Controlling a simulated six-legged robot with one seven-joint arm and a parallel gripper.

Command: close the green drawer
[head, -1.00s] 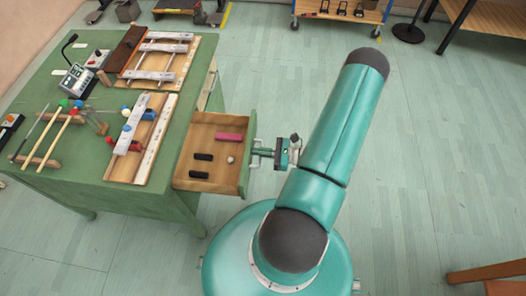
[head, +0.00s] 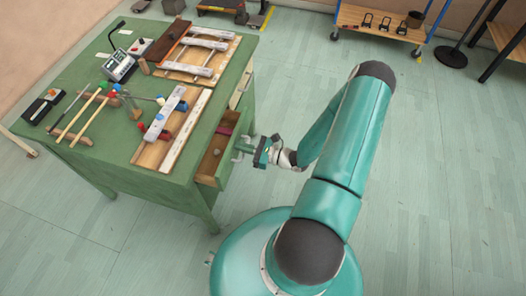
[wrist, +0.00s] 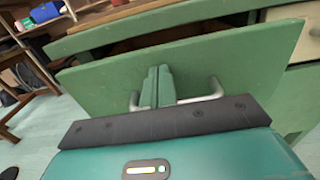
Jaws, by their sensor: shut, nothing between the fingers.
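The green drawer (head: 226,163) sits in the green desk and is partly open, with a narrow strip of its wooden inside showing in the head view. A magenta block (head: 225,130) and a small round item lie inside it. In the wrist view the drawer's green front (wrist: 225,68) fills the middle, with its metal bar handle (wrist: 212,93) on it. My gripper (wrist: 158,75) is shut and empty, its fingertips at the drawer front by the handle. In the head view my gripper (head: 243,150) is at the drawer front; exact contact is hard to tell.
A wheeled cart (head: 380,25) stands at the back.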

